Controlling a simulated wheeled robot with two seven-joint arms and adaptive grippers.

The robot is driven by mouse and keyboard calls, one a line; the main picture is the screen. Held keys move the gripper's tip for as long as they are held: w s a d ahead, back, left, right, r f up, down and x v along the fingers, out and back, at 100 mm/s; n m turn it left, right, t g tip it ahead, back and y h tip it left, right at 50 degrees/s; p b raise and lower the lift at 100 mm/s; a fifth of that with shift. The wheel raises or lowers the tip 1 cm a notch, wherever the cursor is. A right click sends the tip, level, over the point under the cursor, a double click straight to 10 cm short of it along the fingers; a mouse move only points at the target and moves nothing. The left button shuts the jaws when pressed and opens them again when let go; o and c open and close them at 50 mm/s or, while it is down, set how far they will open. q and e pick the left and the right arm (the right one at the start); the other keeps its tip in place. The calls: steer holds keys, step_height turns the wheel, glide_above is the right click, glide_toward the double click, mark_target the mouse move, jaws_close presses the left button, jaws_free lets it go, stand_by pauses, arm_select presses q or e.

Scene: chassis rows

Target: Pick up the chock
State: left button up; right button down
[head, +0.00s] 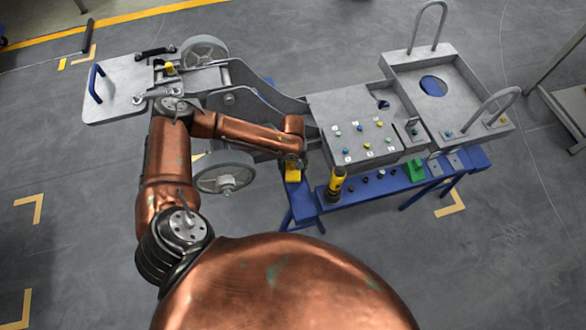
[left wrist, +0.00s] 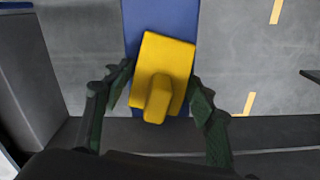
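The yellow chock (left wrist: 170,55) has a raised grip tab facing the camera in the left wrist view. It rests on the blue bench (left wrist: 160,14). In the head view the chock (head: 292,174) shows just below the end of my left arm, at the bench's left end. My left gripper (left wrist: 160,88) is open, with one dark green finger on each side of the chock. A narrow gap shows at the left finger; whether the right finger touches cannot be told. In the head view the arm mostly hides the gripper. My right gripper is not in view.
A grey wheeled chassis (head: 265,97) stands close behind the gripper, with a wheel (head: 224,172) to its left. A control panel with knobs (head: 350,105) is at the right. A yellow-and-black cylinder (head: 336,184) and a green block (head: 414,170) stand on the bench. Floor in front is clear.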

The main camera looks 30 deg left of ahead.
arm_select(q)
steer(key=c, duration=1)
steer(key=shift+r, duration=0.1)
